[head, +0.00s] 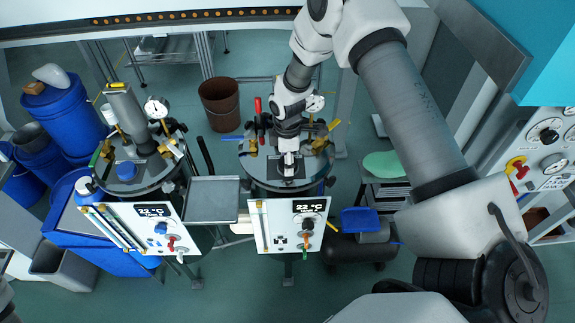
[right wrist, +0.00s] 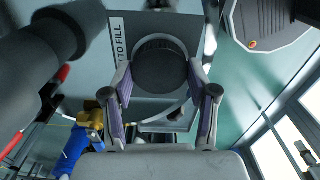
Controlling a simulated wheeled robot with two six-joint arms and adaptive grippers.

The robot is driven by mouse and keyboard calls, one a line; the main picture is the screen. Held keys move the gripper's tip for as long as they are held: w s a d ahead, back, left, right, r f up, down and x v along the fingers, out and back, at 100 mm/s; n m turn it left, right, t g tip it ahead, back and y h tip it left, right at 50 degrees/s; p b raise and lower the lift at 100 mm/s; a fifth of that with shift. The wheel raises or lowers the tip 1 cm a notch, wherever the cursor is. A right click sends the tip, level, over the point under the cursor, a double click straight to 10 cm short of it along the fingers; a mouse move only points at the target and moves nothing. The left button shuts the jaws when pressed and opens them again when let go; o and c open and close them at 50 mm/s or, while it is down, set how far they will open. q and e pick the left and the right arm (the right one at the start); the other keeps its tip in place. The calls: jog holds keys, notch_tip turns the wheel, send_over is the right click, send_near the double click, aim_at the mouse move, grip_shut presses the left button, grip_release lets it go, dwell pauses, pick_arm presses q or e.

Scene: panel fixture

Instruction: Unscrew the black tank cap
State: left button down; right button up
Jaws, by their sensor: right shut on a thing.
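The black tank cap (right wrist: 160,68) is round and sits on the plate on top of the right tank (head: 262,190), beside a label of which "TO FILL" is readable. My right gripper (head: 288,164) points down over this tank's lid. In the right wrist view my right gripper (right wrist: 160,82) has one finger on each side of the cap and is shut on it. In the head view the gripper largely hides the cap. How far the cap is turned cannot be told. My left gripper is not in view.
Yellow-handled valves (head: 319,144), a red handle (head: 258,105) and a gauge (head: 315,103) crowd the right tank's lid. A grey tray (head: 213,199) lies between the tanks.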

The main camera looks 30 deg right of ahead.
jog(key=shift+s+f, duration=0.15)
jog(key=n+b, duration=0.1)
jog(key=n, duration=0.1)
jog(key=shift+n, duration=0.7)
jog(key=shift+f+n+b, duration=0.1)
jog(key=shift+n+b, duration=0.25)
jog(key=shift+n, duration=0.85)
jog(key=shift+s+n, duration=0.1)
jog(key=shift+n, duration=0.5)
